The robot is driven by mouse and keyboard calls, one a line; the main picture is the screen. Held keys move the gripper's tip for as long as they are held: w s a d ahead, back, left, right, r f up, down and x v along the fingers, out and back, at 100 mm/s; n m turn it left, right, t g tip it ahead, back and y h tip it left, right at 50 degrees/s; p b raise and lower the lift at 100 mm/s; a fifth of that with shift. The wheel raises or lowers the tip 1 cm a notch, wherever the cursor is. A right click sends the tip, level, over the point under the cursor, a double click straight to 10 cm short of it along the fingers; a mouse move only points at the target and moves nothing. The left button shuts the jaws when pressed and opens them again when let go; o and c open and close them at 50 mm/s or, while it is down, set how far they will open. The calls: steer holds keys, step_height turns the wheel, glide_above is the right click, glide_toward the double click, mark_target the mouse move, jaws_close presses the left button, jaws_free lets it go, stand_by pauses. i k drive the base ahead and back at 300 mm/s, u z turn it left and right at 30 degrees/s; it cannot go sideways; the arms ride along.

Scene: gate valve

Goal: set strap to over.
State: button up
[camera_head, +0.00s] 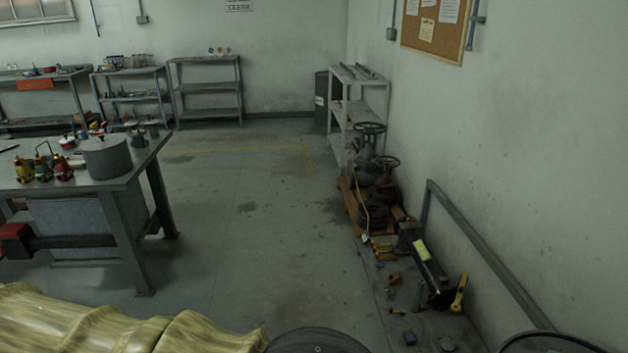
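A thin yellow band (360,203) runs down the front of the gate valves on the right side of the floor. It may be the strap, but it is too small to tell how it lies or what it is fastened to. The gate valves (368,150) are dark green and rusty brown with handwheels on top, and stand on a low orange-brown pallet (350,205) by the right wall. My gripper does not show in the head view, so its state and its place relative to the band are hidden.
A metal workbench (128,175) with a grey cylinder (107,157) stands at left. A large ribbed yellowish form (120,325) fills the bottom left. The middle floor is clear.

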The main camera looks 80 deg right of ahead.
mark_target(462, 285)
steer(key=z, duration=3.85)
steer(key=k, duration=0.6)
steer(key=u, duration=0.6)
steer(key=i, duration=2.3)
steer(key=z, duration=0.4)
